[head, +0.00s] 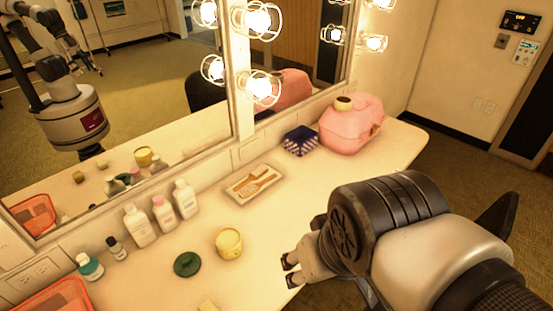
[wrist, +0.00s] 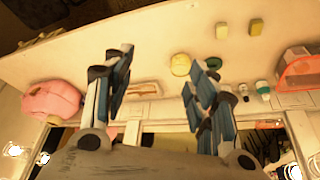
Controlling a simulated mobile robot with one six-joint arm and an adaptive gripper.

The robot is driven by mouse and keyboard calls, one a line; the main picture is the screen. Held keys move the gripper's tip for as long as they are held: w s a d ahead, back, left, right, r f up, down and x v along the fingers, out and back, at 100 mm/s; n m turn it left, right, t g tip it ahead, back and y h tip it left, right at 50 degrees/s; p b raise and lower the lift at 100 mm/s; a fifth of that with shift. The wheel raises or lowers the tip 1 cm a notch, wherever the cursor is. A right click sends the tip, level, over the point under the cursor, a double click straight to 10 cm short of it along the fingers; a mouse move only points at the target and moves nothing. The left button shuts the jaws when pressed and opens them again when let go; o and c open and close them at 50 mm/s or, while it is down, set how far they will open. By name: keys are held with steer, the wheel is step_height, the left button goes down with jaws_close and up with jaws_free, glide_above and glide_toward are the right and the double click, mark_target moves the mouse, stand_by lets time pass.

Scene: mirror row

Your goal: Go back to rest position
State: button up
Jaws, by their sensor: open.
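My gripper (head: 288,271) is near the front edge of the counter (head: 330,196) in the head view. It is empty. In the wrist view its two blue-lined fingers (wrist: 160,85) stand well apart with nothing between them but counter and a tray beyond. My arm reaches in from the lower right of the head view. In the head view a yellow jar (head: 229,243) stands left of the gripper, apart from it, with a dark green lid (head: 187,264) lying beside it.
A tray (head: 254,185) with brushes, several bottles (head: 161,214), a blue patterned box (head: 300,141) and a pink case (head: 351,125) line the mirror side. A red basket (head: 55,297) is at lower left. Lit mirrors with caged bulbs (head: 258,88) rise behind. Floor is open at right.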

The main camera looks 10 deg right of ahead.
steer(key=shift+s+d+r, duration=0.1)
steer(key=shift+s+d, duration=0.35)
steer(key=shift+s, duration=0.35)
